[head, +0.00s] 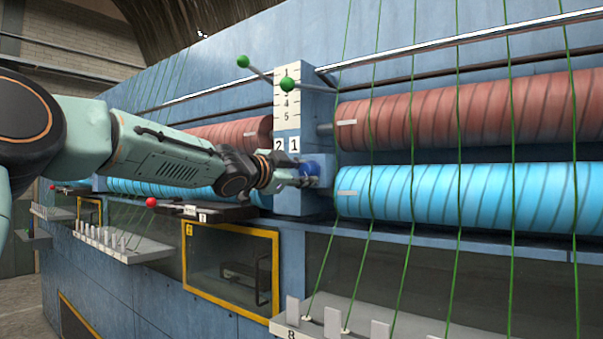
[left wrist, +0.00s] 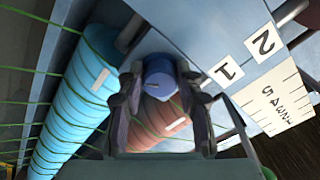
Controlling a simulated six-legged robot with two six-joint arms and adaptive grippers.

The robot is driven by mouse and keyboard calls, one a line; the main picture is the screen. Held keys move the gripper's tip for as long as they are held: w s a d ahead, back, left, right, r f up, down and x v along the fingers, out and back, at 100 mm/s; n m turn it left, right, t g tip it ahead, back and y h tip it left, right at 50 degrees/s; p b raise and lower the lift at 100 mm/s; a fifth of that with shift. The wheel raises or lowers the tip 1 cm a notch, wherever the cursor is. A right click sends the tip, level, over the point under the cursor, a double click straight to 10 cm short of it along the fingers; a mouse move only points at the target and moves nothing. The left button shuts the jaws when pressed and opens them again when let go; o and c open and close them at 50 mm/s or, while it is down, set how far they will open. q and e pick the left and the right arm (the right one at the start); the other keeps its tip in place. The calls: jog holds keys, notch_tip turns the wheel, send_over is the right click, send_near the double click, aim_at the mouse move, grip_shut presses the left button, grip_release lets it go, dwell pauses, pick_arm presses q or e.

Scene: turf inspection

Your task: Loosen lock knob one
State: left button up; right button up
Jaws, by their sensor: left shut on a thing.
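Lock knob one is a blue round knob (head: 311,167) on the blue post, just below the label 1 (head: 294,144). My left gripper (head: 303,174) reaches it from the left and is shut on it. In the left wrist view the knob (left wrist: 158,72) sits between the two dark fingers of my left gripper (left wrist: 160,90). The label 1 (left wrist: 226,72) is beside it there. The fingers hide part of the knob in the head view. My right gripper is in neither view.
A label 2 (head: 278,144) and a scale (head: 287,103) are on the post. Green-ended levers (head: 288,84) stick out above. A red roller (head: 460,112) and a blue roller (head: 460,190) with green cords lie to the right. A yellow-framed window (head: 232,265) is below.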

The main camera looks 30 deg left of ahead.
pick_arm(q)
jog(key=shift+r+m, duration=0.25)
jog(key=shift+m, duration=0.25)
jog(key=o, duration=1.1)
jog(key=shift+s+d, duration=0.1)
jog(key=shift+d, duration=0.2)
jog(key=shift+o, duration=0.2)
jog(key=shift+a, duration=0.2)
